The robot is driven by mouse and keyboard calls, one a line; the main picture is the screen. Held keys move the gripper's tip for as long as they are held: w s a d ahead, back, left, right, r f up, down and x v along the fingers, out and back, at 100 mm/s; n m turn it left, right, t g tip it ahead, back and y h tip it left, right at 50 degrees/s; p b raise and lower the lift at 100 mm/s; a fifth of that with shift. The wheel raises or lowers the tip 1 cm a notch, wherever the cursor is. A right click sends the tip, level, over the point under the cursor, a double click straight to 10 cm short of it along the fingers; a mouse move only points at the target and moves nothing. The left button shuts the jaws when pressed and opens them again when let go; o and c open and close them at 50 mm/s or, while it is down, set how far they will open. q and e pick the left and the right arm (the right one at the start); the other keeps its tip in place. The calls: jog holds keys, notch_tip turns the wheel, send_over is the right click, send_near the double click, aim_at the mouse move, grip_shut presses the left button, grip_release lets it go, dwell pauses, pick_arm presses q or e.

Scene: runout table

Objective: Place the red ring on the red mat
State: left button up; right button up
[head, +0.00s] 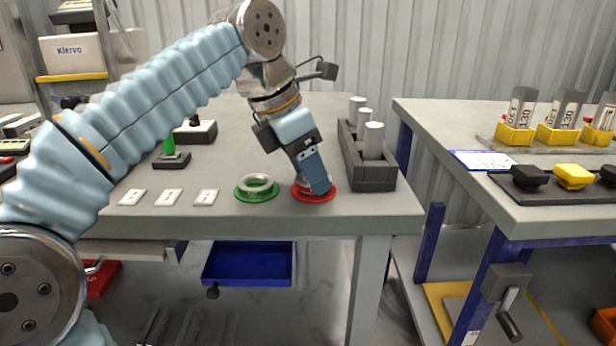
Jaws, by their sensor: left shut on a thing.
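The red mat (326,197) is a flat disc near the front edge of the grey table. My left gripper (318,188) points down over it, shut on a ring (299,181) that shows only in part behind the fingers. My right gripper is not in view.
A dark rack (371,175) with white cylinders stands to the right. White cards (168,197) lie along the front left. A gap separates a second table (550,220) at right.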

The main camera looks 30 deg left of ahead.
pick_arm(q)
jog(key=shift+f, duration=0.2)
jog(key=shift+f, duration=0.15)
jog(key=o, duration=1.1)
jog(key=shift+o, duration=0.2)
jog(key=shift+r, duration=0.3)
jog(key=p+v, duration=0.4)
jog(key=v, duration=0.8)
